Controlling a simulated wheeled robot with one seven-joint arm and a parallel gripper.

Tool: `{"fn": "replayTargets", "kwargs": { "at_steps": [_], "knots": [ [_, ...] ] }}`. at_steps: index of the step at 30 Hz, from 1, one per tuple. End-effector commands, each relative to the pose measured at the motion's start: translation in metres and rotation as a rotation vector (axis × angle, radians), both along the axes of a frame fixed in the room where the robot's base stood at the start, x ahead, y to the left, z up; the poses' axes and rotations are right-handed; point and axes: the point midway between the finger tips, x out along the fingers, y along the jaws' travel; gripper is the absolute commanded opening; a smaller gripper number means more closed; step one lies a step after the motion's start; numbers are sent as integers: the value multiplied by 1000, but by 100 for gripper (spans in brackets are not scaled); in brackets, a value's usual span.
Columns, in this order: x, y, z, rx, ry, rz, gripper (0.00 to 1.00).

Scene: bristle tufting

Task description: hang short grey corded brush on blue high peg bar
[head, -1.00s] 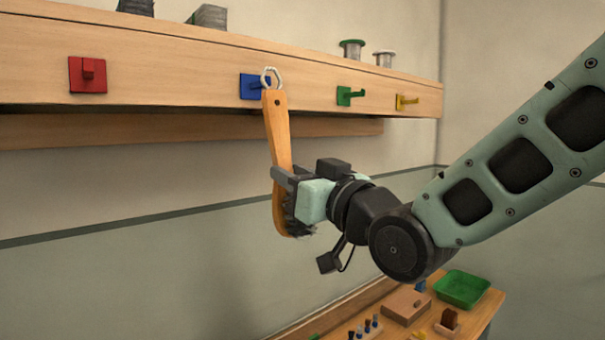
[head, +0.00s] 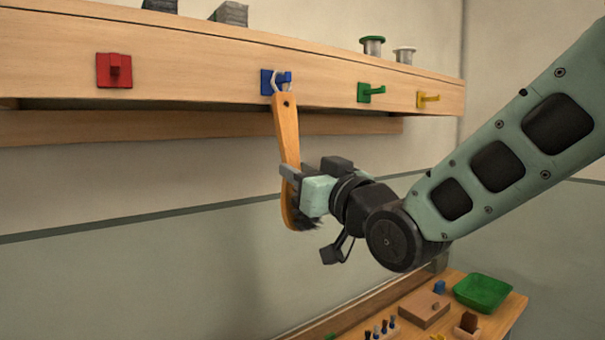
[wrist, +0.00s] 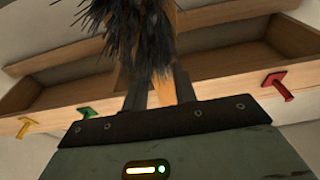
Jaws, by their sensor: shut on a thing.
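The brush has a wooden handle (head: 288,135) and dark grey bristles (head: 306,205), with a pale cord loop (head: 282,82) at its top end. My gripper (head: 292,178) is shut on the brush and holds it nearly upright, handle end up. The blue peg (head: 284,77) is on the front of the high wooden bar (head: 210,75). The cord loop overlaps the blue peg in the head view; whether it is around the peg I cannot tell. In the wrist view the bristles (wrist: 125,30) fill the top middle and hide the blue peg.
A red peg (head: 114,70) is left of the blue one; green (head: 371,92) and yellow (head: 428,99) pegs are to its right. Spools and grey blocks stand on the shelf above. A workbench with a green tray (head: 482,292) is below at the right.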

Motion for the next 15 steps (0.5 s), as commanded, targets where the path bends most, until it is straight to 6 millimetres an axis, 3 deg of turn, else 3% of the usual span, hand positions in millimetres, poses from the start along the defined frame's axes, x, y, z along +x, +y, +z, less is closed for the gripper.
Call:
{"fn": "replayTargets", "kwargs": {
  "at_steps": [8,9,11,12,15],
  "knots": [
    [0,0,0,1,-1,0,4],
    [0,0,0,1,-1,0,30],
    [0,0,0,1,-1,0,47],
    [0,0,0,1,-1,0,53],
    [0,0,0,1,-1,0,53]
  ]
}}
